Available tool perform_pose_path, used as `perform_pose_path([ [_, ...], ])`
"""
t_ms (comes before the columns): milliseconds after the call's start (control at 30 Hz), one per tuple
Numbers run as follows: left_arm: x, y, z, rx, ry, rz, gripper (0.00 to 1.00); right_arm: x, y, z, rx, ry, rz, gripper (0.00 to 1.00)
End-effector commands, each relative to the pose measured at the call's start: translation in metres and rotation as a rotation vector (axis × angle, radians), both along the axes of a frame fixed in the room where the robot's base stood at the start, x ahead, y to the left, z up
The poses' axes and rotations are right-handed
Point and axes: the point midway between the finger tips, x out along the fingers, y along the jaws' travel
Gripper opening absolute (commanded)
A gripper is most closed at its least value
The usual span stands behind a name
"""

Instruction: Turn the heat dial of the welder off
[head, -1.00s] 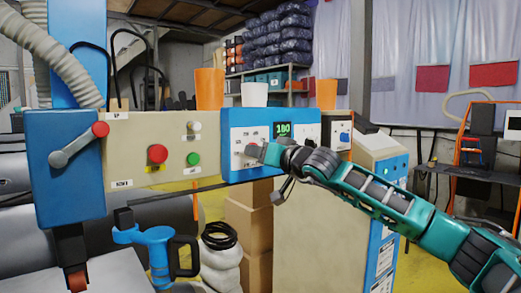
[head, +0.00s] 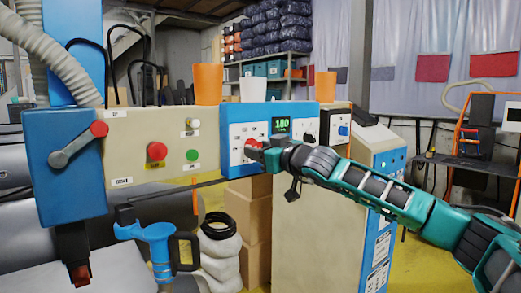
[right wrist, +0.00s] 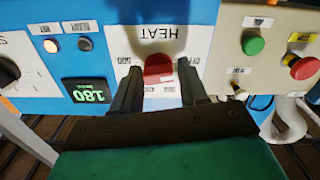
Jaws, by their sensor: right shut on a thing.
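The welder's blue and white control panel (head: 232,160) is at the middle of the head view, with a green display (head: 281,125) reading 180. The red heat dial (head: 252,142) is on its left part. In the right wrist view, which is upside down, the dial (right wrist: 158,68) is below the HEAT label and between my fingers. My right gripper (head: 258,147) is shut on the heat dial, and its two dark fingers (right wrist: 160,82) stand on either side. The dial's exact setting is hard to read. My left gripper is not in view.
A dark knob (head: 309,138) is right of the display. Left of the welder panel is a beige panel with a red button (head: 156,151) and a green button (head: 192,156). Orange and white cups (head: 208,84) stand on top. Cardboard boxes (head: 255,240) are below.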

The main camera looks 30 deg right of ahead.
Motion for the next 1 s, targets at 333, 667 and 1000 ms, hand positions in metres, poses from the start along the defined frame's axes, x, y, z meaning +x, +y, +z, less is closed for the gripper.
perform_pose_path([
  [333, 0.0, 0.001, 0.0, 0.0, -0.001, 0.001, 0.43, 0.0, 0.0, 0.0, -0.008, -0.002, -0.001, 0.13],
  [667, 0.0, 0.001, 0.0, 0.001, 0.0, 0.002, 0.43, 0.0, 0.0, 0.0, -0.005, -0.001, -0.001, 0.69],
  [1000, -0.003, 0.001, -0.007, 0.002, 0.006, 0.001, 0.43, -0.011, -0.002, -0.002, -0.006, -0.001, -0.002, 0.69],
])
